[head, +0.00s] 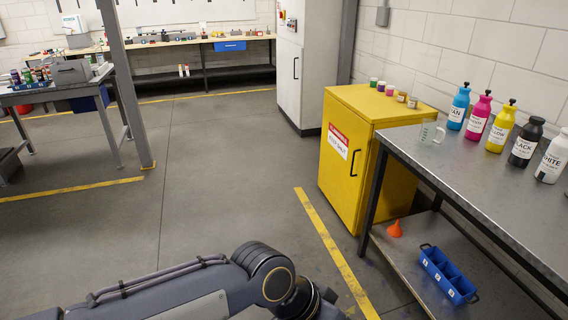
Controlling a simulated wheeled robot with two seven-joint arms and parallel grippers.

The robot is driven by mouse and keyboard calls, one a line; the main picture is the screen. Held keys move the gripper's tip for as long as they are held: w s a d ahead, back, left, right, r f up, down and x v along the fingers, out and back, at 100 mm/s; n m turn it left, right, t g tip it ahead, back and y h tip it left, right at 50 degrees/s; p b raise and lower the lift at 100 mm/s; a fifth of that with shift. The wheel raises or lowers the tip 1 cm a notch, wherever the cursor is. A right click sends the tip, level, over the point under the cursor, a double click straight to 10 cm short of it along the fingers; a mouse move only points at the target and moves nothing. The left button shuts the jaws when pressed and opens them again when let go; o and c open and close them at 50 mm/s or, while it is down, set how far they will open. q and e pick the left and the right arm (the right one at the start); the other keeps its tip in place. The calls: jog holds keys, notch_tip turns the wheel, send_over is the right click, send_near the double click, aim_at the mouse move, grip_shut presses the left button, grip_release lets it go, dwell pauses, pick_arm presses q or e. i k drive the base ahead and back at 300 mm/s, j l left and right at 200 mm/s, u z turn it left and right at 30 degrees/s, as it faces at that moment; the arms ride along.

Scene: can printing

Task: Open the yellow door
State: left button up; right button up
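A yellow cabinet (381,134) stands against the right wall, beside the metal table. Its yellow door (338,175) faces left and looks shut. The door has a red and white label (338,141) and a dark vertical handle (355,163) near its right edge. My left arm (235,279) reaches in along the bottom edge of the head view, well short of the cabinet. Its gripper is out of the frame. My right gripper is not in view.
Several small jars (391,90) stand on the cabinet top. The metal table (471,172) holds ink bottles and a clear measuring cup (432,133). An orange funnel (395,229) and a blue bin (447,274) sit on its lower shelf. A grey post (125,85) stands at left. Floor before the door is clear.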

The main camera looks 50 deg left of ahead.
aim_at(346, 136)
jog(key=u, duration=1.35)
jog(key=i+j+u, duration=0.1)
jog(key=i+j, duration=0.15)
jog(key=i, duration=0.85)
jog(key=i+j, duration=0.2)
jog(key=i, duration=0.95)
jog(key=i+j+u, duration=0.15)
jog(key=i, duration=0.95)
